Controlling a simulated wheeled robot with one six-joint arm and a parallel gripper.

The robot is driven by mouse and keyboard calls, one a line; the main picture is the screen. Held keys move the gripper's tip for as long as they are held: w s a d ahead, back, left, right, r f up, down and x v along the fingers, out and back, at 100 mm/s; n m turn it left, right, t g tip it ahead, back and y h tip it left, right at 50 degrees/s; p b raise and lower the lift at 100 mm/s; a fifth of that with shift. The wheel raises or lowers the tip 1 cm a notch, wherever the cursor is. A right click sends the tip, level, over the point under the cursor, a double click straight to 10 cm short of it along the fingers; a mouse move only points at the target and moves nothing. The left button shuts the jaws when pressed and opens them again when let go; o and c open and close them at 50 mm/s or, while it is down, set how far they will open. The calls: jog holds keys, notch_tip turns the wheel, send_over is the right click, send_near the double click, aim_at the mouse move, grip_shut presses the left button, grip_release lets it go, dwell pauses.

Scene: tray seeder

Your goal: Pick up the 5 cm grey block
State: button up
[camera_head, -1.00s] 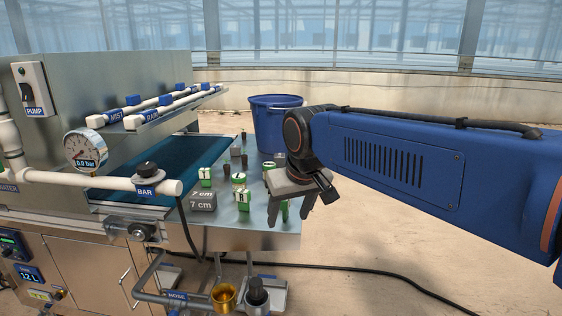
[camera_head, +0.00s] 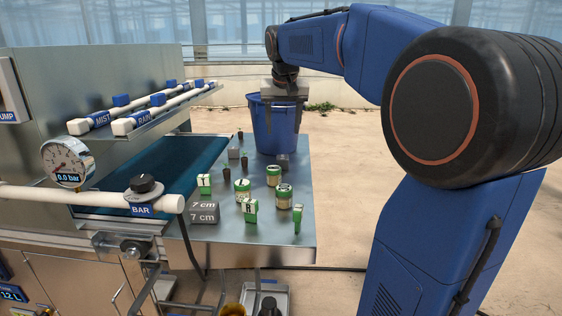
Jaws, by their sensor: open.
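A grey block marked "7 cm" (camera_head: 205,211) sits at the front left of the steel table (camera_head: 232,245). Two smaller grey blocks show farther back: one (camera_head: 234,153) near the belt's edge, and one (camera_head: 283,160) close to the front of the blue bin. I cannot read a size on either small block, so I cannot tell which is 5 cm. My gripper (camera_head: 283,122) points down with its fingers apart and empty. It is above the table's far end, in line with the blue bin, and apart from the blocks.
The blue bin (camera_head: 262,140) stands at the table's far end. Green-and-white cans (camera_head: 274,176), lettered green tags (camera_head: 250,211) and small dark plugs (camera_head: 245,163) stand among the blocks. A blue-green belt (camera_head: 160,170) and white pipes border the left. Bare table lies along the front edge.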

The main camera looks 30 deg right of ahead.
aim_at(283, 157)
jog(key=x, duration=0.4)
jog(key=w+x, duration=0.1)
jog(key=x, duration=0.3)
jog(key=d+x, duration=0.1)
jog(key=x, duration=0.3)
jog(key=shift+w+d+r, duration=0.1)
jog(key=shift+w+d, duration=0.1)
jog(key=shift+w, duration=0.25)
jog(key=shift+x, duration=2.55)
jog(key=shift+w+d+r, duration=0.15)
jog(key=shift+w, duration=0.05)
jog(key=c, duration=1.2)
